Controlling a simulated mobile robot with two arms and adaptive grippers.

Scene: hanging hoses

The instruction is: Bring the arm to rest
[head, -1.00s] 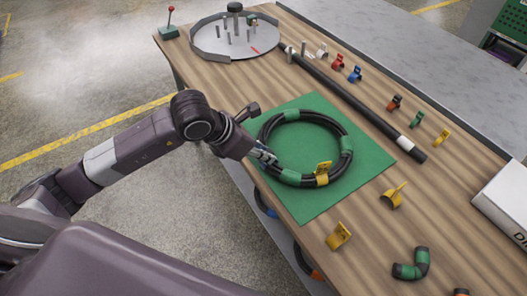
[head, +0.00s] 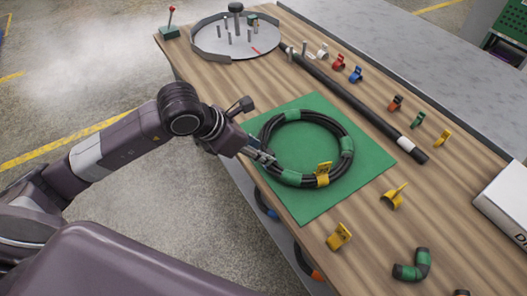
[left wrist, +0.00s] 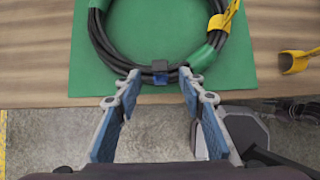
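My left gripper (head: 267,157) is at the near left edge of a coiled black hose (head: 268,130). The coil lies flat on a green mat (head: 315,205), with green bands and a yellow clip tag (head: 323,172) on it. In the left wrist view my left gripper (left wrist: 158,88) has its blue-padded fingers spread apart. The coil (left wrist: 112,50) passes just ahead of the fingertips, with a dark strap and a blue patch (left wrist: 160,78) between them. Nothing shows clamped between the pads. My right gripper is in neither view.
A straight black hose (head: 355,98) lies along the wooden table behind the mat. Coloured clips (head: 395,103) stand in a row beyond it. A round pegged tray (head: 235,45) is at the far left. Loose yellow clips (head: 339,236) and a green-black elbow (head: 411,265) lie in front.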

